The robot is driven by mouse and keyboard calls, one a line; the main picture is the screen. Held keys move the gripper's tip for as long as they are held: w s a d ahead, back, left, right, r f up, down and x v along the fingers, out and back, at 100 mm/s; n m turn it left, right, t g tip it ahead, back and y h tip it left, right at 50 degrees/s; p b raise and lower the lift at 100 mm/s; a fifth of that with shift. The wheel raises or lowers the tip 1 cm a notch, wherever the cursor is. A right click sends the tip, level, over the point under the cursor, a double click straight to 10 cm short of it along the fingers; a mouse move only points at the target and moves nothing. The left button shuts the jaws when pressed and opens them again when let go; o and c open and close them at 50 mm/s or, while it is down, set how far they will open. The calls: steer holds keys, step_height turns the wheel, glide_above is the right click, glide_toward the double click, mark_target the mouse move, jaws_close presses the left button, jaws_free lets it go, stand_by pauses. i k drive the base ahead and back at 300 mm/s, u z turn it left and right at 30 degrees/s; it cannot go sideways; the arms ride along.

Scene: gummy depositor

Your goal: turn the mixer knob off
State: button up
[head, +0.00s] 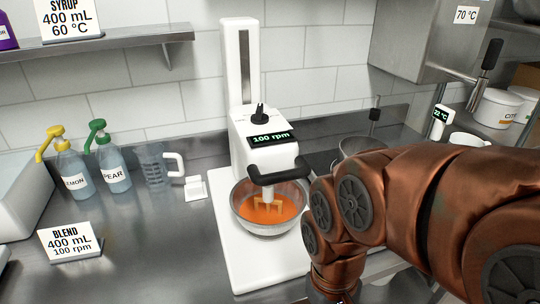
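The white mixer (243,150) stands on the metal counter. Its black knob (260,114) is on top of the head, with a raised pointer aimed roughly away from me. The display (271,138) below the knob reads 100 rpm. A black handle bar (279,165) crosses the front of the head. The beater (268,202) is down in a metal bowl (243,219) of orange liquid. My copper-coloured arm covers the right side and bends down to the bottom edge, right of the mixer base. My gripper is out of the picture, so its opening does not show.
Lemon (73,173) and pear (114,171) pump bottles, a measuring jug (155,167) and a small white switch-like block (195,189) stand left of the mixer. A blend sign (70,242) stands front left. A metal tank (428,45) hangs at upper right. The space above the knob is clear.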

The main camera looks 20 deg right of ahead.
mark_target(259, 117)
steer(key=u, duration=3.55)
steer(key=k, duration=0.55)
steer(key=z, duration=1.25)
